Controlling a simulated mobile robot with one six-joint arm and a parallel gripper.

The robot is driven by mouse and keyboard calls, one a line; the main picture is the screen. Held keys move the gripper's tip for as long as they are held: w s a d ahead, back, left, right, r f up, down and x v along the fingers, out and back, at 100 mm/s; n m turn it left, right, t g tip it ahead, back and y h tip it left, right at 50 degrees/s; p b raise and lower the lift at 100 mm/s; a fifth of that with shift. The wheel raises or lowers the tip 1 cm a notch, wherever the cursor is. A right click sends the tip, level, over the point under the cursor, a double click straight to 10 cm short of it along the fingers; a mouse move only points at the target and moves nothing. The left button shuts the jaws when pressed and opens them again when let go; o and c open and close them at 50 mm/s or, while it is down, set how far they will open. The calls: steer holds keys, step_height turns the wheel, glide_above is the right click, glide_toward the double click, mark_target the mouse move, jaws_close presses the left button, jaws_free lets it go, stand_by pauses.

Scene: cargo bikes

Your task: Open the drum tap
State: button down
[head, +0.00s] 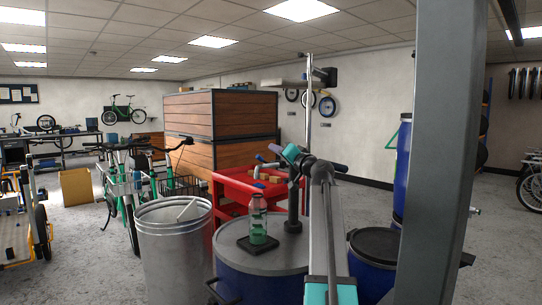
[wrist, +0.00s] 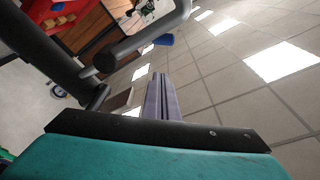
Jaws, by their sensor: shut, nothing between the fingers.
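My gripper (head: 274,149) is raised above the grey-lidded blue drum (head: 238,282). Its fingers are shut with nothing between them, and point up and away in the wrist view (wrist: 161,97). In the wrist view, a grey curved pipe and a blue-ended part (wrist: 166,40) show beside my fingers. A small pale fitting (head: 474,211) juts out right of the pillar, near the tall blue drum (head: 402,170); I cannot tell whether it is the tap.
A bottle with green liquid (head: 258,222) stands on the lid. A galvanised bin (head: 175,250) is at left, a red trolley (head: 230,190) and wooden crates (head: 215,115) behind. A grey pillar (head: 432,140) blocks the right.

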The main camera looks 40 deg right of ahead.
steer(key=s+a+f, duration=0.1)
steer(key=s, duration=0.8)
steer(key=shift+s+f, duration=0.35)
steer(key=shift+s, duration=0.05)
steer(key=shift+a+p, duration=0.15)
steer(key=shift+p, duration=0.15)
